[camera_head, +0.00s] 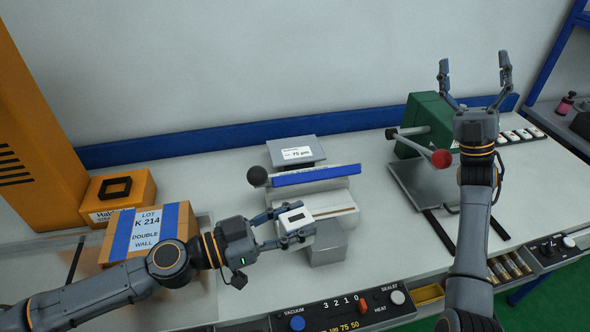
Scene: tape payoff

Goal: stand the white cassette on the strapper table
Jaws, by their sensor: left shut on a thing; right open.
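My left gripper (290,227) is shut on a small white cassette (292,218) with a dark window in its top face. It holds the cassette in front of a grey block with a white-topped bar, near the middle of the bench; whether the cassette touches the bar is unclear. My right gripper (475,80) is open and empty, pointing up in front of the wall at the right. No surface is labelled as the strapper table; a grey surface (205,285) lies under a carton beside the tall orange machine (35,130) at the left.
The strapped carton (146,230) and an orange box (121,195) stand at the left. A bar sealer with a blue bar (316,174) stands mid-bench. A green press (427,122) with a red-knobbed lever (440,158) is at the right. Control panels line the front edge.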

